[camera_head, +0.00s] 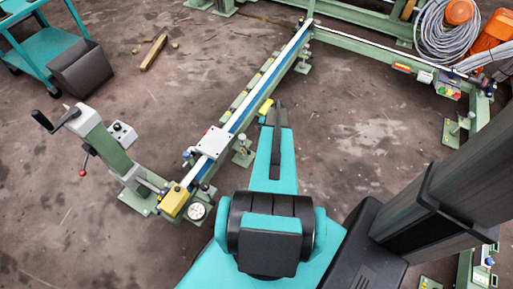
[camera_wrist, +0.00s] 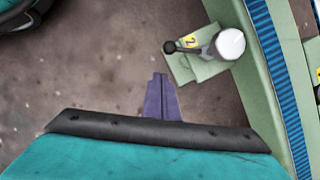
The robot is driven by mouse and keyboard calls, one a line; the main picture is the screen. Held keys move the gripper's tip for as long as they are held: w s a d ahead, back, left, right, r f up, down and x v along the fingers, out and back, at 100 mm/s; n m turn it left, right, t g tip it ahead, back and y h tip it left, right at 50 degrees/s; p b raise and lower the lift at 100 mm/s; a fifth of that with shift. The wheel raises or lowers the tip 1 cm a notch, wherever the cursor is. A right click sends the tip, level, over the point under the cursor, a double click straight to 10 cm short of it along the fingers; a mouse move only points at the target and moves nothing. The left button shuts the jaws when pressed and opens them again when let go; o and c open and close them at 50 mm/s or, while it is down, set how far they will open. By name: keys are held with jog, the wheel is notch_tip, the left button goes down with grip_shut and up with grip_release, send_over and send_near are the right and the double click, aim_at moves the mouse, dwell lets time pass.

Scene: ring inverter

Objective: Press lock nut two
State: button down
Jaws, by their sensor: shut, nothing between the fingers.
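In the wrist view, a lock nut with a yellow label marked 2 (camera_wrist: 189,41) has a black ball-ended lever and a bright silver round top (camera_wrist: 230,44). It sits on a green foot plate (camera_wrist: 190,67) beside the green rail. My gripper (camera_wrist: 160,76) is shut and empty, below and left of the nut in that view, apart from it. In the head view, my gripper (camera_head: 278,104) points away from my body, close to the right side of the rail. I cannot tell for sure which foot there carries nut two.
A long green rail with a blue strip (camera_head: 262,86) runs diagonally, carrying a grey plate (camera_head: 212,142). A yellow block (camera_head: 265,107) is beside the rail near my gripper. A crank unit (camera_head: 105,140) stands left. Coiled cable (camera_head: 446,38) lies back right. Floor right of the rail is open.

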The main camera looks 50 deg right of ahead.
jog(key=p+v, duration=0.1)
jog(key=v, duration=0.9)
jog(key=shift+s+d, duration=0.3)
jog(key=shift+s, duration=0.1)
jog(key=shift+r, duration=0.1)
